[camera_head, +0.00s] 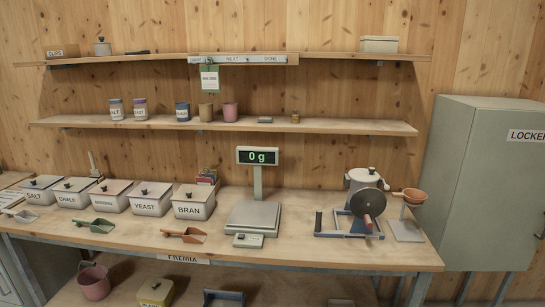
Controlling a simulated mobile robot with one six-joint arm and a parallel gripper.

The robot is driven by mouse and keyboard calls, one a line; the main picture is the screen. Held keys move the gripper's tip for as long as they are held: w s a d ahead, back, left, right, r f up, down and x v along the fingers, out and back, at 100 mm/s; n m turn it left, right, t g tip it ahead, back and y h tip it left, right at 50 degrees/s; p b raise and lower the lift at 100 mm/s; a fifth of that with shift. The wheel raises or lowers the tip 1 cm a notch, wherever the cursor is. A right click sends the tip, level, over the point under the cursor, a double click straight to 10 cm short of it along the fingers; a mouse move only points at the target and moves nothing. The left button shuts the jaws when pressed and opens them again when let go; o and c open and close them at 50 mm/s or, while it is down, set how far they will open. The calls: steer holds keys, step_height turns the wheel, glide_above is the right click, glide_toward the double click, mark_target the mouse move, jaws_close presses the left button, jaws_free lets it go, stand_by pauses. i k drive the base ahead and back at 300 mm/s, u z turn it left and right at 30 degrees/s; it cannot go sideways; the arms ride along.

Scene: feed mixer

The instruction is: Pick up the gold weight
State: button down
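A small gold-brown object (295,117) stands on the lower wall shelf (340,126), right of centre. It may be the gold weight, but it is too small to be sure. A flat grey item (265,120) lies a little to its left, apart from it. My gripper is not in view.
The scale (253,215) reads 0 g, its pan empty. Lidded bins (150,198) and scoops (184,235) fill the bench's left. A mill (364,205) stands right, before a green locker (490,180). Cups (230,112) stand left on the lower shelf; its right end is clear.

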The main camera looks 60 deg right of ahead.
mark_target(295, 117)
steer(key=z, duration=1.1)
steer(key=k, duration=0.95)
steer(key=i, duration=0.85)
steer(key=z, duration=0.05)
